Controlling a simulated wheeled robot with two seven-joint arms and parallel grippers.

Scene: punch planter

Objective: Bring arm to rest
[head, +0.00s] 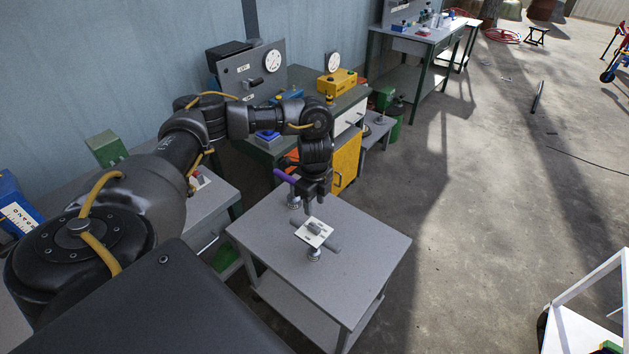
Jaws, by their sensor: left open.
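My left arm reaches in from the left over a small grey table (290,264). Its gripper (309,210) points down above the tabletop, open, with its fingers just behind a white square plate (318,240). The plate carries a small grey block and rests on a round stand on the table. A dark cylinder sticks out beside the plate. I cannot tell whether the fingers touch anything. A purple-handled item (284,175) shows just left of the gripper. My right gripper is out of view.
A workbench with a yellow cabinet (346,158) and a yellow box (337,82) stands behind the table. Another grey bench (213,195) is at the left. A white frame (590,290) stands at the lower right. The concrete floor to the right is mostly clear.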

